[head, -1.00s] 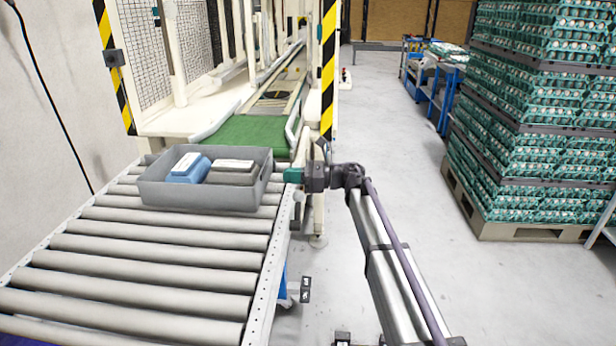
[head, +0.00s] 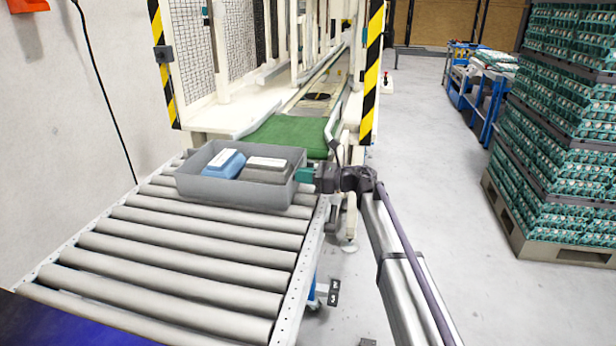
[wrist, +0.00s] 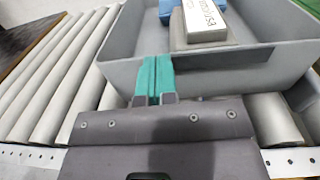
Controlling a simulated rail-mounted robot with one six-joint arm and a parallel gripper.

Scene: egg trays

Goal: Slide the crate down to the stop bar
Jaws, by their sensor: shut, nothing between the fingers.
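The grey crate (head: 235,193) sits on the far part of the roller conveyor (head: 185,263), near the green belt. It holds a blue item (head: 222,164) and a grey-brown item (head: 268,170). My gripper (head: 300,174) is at the crate's right side, with its teal fingers shut together and empty. In the wrist view the fingers (wrist: 157,65) reach the outer face of the crate wall (wrist: 235,68); whether they touch it I cannot tell. I cannot make out a stop bar for certain; a dark blue shape (head: 50,325) covers the near left end of the rollers.
The rollers on the near side of the crate are bare. The green belt (head: 285,132) and a machine frame with a striped post (head: 371,75) stand behind. Stacked egg trays (head: 565,130) on a pallet (head: 540,240) are at the right, with clear floor between.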

